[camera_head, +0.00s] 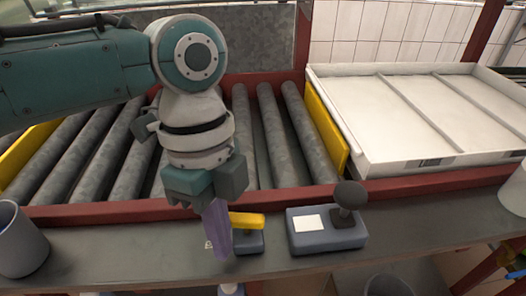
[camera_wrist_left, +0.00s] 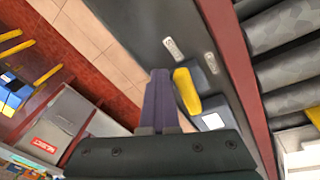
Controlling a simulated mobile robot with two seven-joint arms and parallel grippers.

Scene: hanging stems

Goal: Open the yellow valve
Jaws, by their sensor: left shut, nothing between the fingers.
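The yellow valve (camera_head: 247,219) is a short yellow handle on a small blue-grey base (camera_head: 250,242), on the dark ledge in front of the rollers. In the left wrist view the yellow handle (camera_wrist_left: 187,91) lies just right of the fingers. My left gripper (camera_head: 222,252) points down, its purple fingers together and empty, just left of the valve in the head view. The fingers also show shut in the left wrist view (camera_wrist_left: 159,75). Whether they touch the handle I cannot tell. My right gripper is not in view.
A blue-grey box with a dark knob (camera_head: 348,198) stands right of the valve. A grey cup (camera_head: 20,245) stands at the left end of the ledge (camera_head: 120,245). Behind are a roller conveyor (camera_head: 275,135) with a red frame and a white tray (camera_head: 385,120).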

